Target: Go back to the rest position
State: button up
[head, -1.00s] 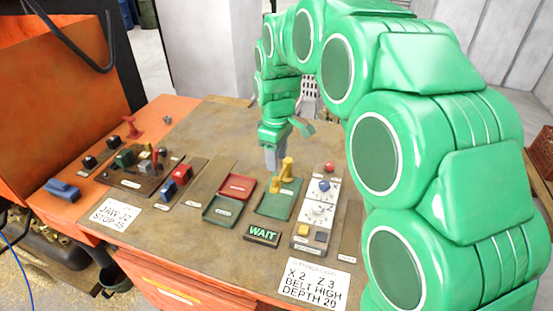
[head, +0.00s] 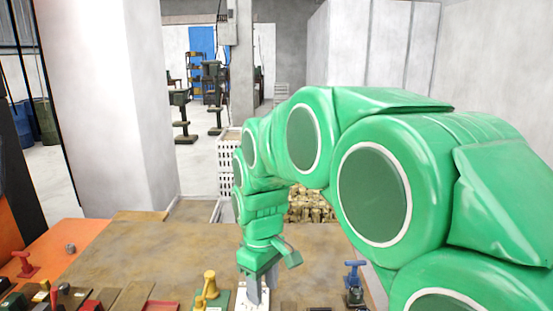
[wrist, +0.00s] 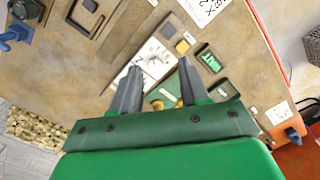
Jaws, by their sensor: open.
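My gripper (head: 262,285) is at the end of my green arm, above the right-middle part of the brown table (head: 180,250). Its two grey fingers point down. In the wrist view my gripper (wrist: 155,85) is open, with a clear gap between the fingers and nothing held. Below the gap lies a white panel with dials (wrist: 152,58). A yellow piece (head: 211,284) stands to the left of the fingers in the head view, apart from them.
A lit WAIT sign (wrist: 210,60) and a yellow button (wrist: 182,46) lie on the table. A blue-topped fixture (head: 354,275) stands right of my gripper. A red fixture (head: 25,264) is at far left. White crates (head: 229,165) and a pale pillar (head: 110,110) stand behind the table.

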jog(key=s+d+m, duration=0.5)
jog(key=s+d, duration=0.4)
jog(key=s, duration=0.3)
jog(key=s+d+f+m+g, duration=0.1)
jog(key=s+d+m, duration=0.4)
jog(key=s, duration=0.8)
jog(key=d, duration=0.3)
jog(key=shift+d+f+m, duration=0.3)
jog(key=shift+d+m, duration=0.1)
